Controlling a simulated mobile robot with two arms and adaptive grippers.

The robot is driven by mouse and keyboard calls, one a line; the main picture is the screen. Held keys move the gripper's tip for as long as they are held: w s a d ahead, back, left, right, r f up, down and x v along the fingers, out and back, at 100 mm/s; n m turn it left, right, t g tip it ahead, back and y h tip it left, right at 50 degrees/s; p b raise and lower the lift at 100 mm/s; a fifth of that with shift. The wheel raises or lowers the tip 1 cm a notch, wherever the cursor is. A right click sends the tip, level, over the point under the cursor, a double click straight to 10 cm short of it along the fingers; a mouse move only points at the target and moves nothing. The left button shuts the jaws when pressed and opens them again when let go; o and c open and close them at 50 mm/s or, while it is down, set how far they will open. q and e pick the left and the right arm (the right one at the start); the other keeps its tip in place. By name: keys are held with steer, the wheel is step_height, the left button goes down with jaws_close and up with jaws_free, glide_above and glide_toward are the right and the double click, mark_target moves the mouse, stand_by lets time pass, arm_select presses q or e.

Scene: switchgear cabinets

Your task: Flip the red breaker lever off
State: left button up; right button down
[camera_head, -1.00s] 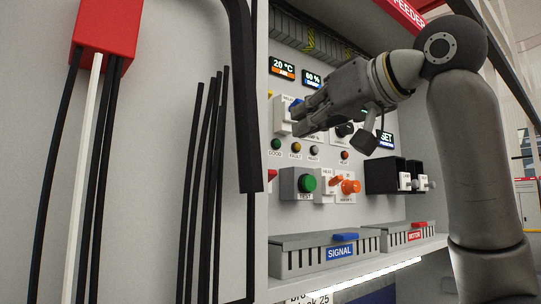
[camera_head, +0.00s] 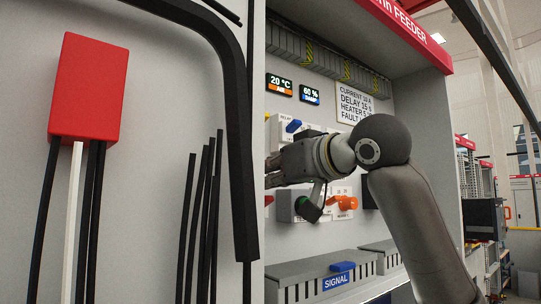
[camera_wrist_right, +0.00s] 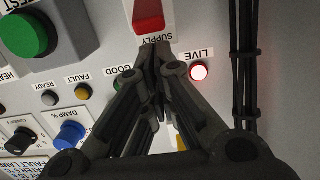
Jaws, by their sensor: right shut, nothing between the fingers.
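The red breaker lever (camera_wrist_right: 149,15) sits above a SUPPLY label at the top of the right wrist view. In the head view only a small red part (camera_head: 268,200) shows at the edge of the cabinet wall, probably the same lever. My right gripper (camera_wrist_right: 155,50) is shut and empty, its fingertips just below the lever, over the SUPPLY label. I cannot tell whether they touch the panel or lever. In the head view the right gripper (camera_head: 272,178) is partly hidden behind the cabinet edge. My left gripper is not in view.
A LIVE lamp (camera_wrist_right: 198,72) glows beside the fingers. Black cables (camera_wrist_right: 245,70) run right of it. A green button (camera_wrist_right: 25,35), a blue knob (camera_wrist_right: 69,134) and an orange knob (camera_head: 343,203) are nearby. A trunking with a blue SIGNAL tag (camera_head: 337,281) lies below.

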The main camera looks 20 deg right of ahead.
steer(key=shift+s+d+f, duration=0.15)
steer(key=shift+s+f, duration=0.15)
steer(key=shift+f, duration=0.25)
steer(key=shift+s+d+f+t+y+b, duration=0.1)
steer(key=shift+s+f+t+y+b, duration=0.45)
steer(key=shift+b, duration=1.15)
steer(key=shift+d+f+t+b, duration=0.1)
steer(key=shift+f+t+b, duration=0.2)
steer(key=shift+t+b, duration=1)
steer(key=shift+s+f+t+y+b, duration=0.3)
steer(key=shift+f+t+b, duration=0.1)
steer(key=shift+b, duration=1.7)
